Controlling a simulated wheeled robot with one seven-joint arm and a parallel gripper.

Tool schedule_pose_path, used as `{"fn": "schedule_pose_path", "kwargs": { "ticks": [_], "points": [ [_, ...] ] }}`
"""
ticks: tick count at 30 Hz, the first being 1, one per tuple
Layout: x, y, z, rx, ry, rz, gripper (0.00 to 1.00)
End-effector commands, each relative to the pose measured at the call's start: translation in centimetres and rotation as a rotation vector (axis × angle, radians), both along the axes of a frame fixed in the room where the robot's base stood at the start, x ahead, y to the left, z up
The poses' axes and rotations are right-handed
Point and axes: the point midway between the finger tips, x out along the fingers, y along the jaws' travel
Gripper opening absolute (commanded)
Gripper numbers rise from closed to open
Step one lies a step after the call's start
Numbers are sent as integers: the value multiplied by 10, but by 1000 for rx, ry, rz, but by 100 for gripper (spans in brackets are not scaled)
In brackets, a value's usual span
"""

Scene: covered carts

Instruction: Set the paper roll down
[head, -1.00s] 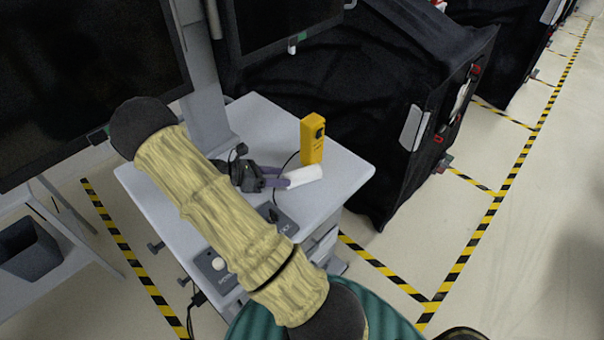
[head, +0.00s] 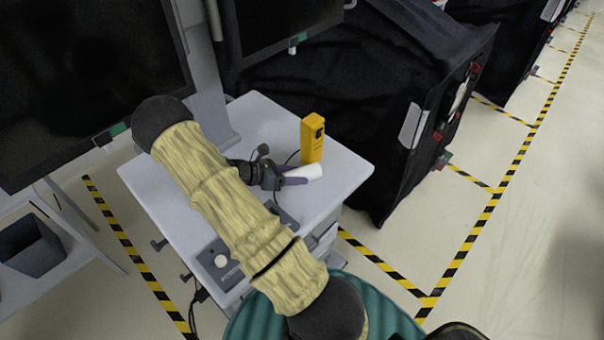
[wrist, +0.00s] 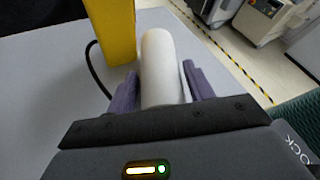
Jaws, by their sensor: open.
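The white paper roll (head: 305,171) lies on its side on the grey cart top (head: 345,177), close to the yellow device. In the wrist view the roll (wrist: 158,62) points away from me, between my two purple fingers. My gripper (head: 290,180) is low over the cart top with its fingers around the near end of the roll. The fingers are open; a narrow gap shows beside the right finger in the wrist view (wrist: 159,92). The roll's near end is partly hidden by my gripper body.
A yellow upright device (head: 312,138) with a black cable stands just behind the roll. A black control box (head: 222,264) sits at the cart's front left. A black covered cart (head: 370,110) stands behind. Bare cart top lies to the right.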

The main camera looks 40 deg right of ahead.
Motion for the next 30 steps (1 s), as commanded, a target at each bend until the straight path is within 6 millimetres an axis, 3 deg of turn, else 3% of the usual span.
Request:
{"fn": "schedule_pose_path", "kwargs": {
  "ticks": [10, 15, 17, 25, 30],
  "points": [
    [0, 0, 0, 0, 0, 0, 50],
    [0, 0, 0, 0, 0, 0, 17],
    [0, 0, 0, -1, -1, 0, 11],
    [1, 0, 2, 0, -1, 0, 11],
    [1, 0, 15, -2, -5, 0, 11]
  ]
}}
